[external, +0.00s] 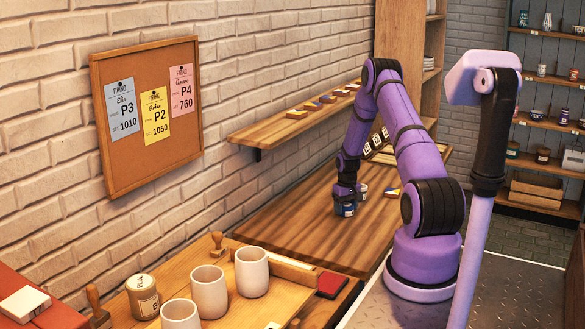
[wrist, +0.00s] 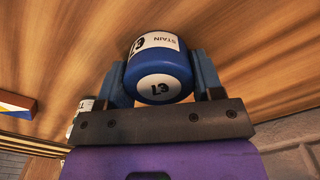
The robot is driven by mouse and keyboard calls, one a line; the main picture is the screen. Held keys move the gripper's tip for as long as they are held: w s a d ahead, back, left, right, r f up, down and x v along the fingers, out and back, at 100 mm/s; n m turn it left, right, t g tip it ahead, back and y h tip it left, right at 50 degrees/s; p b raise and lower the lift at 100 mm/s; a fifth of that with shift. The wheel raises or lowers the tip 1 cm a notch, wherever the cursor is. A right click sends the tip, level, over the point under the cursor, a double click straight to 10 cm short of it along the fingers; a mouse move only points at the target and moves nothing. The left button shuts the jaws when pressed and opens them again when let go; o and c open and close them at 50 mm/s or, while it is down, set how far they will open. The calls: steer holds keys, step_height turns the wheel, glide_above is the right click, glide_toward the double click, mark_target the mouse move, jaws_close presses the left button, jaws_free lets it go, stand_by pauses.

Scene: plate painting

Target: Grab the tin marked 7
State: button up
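A blue tin (wrist: 160,62) with a white lid label and a white side label reading STAIN sits between my gripper's fingers in the wrist view. The mark on its lid looks like a 7 beside a rounded, 3-like sign, and its right way up is unclear. My gripper (external: 345,190) points down, with a finger on each side of this tin (external: 345,209). I see no clear gap, but cannot tell whether the fingers press on it. The tin appears to be at the wooden board's surface. A second tin (external: 362,191) stands close beside it, its mark unreadable.
The wooden board (external: 290,225) is clear on the left. Several small white-labelled pieces (external: 372,145) stand behind my gripper. A wall shelf (external: 300,122) holds small coloured tiles. White cups (external: 208,290) and a labelled jar (external: 142,297) stand in front. A pinboard (external: 150,165) carries order cards.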

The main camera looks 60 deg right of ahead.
steer(key=shift+c, duration=0.6)
steer(key=shift+r, duration=0.1)
